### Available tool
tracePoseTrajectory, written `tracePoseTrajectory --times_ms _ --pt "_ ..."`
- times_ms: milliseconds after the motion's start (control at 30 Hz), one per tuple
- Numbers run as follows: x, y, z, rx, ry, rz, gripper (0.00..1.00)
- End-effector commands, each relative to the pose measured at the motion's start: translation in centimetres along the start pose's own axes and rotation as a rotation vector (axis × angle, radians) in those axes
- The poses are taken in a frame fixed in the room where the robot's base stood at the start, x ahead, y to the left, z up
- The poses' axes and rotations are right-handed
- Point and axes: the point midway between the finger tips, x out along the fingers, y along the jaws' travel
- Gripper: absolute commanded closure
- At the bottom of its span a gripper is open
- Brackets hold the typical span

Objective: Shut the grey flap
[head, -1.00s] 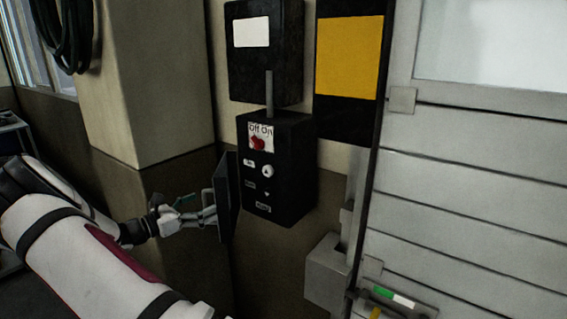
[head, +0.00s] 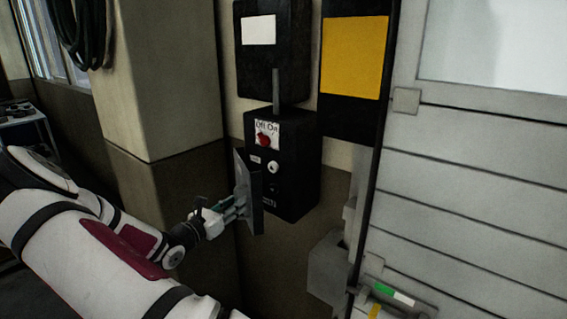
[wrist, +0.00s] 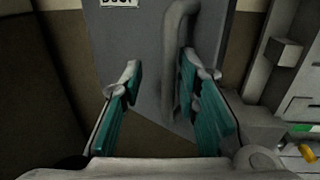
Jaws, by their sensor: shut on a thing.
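The grey flap (head: 247,192) stands partly open at the left front of the black control box (head: 295,180). In the wrist view the flap (wrist: 135,50) fills the upper middle, with part of a white label at its top and a curved grey handle (wrist: 173,75). My gripper (head: 232,208) is at the flap's outer face. The flap hides the lower left of the box front.
The box carries a red knob (head: 263,140) and a white button (head: 272,168). A yellow panel (head: 355,55) hangs above right. A grey shutter door (head: 460,170) and a grey block (head: 328,268) are at right. A wall pillar (head: 165,80) stands left.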

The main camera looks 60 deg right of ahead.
Motion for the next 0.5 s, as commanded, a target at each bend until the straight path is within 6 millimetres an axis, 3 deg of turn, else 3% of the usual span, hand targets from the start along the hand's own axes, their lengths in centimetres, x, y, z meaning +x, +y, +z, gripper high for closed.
tracePoseTrajectory --times_ms 200,500 --pt "0.4 -0.4 0.1 0.0 -0.005 0.012 0.98" --pt "3.3 -3.4 0.2 -0.004 -0.008 0.126 0.98"
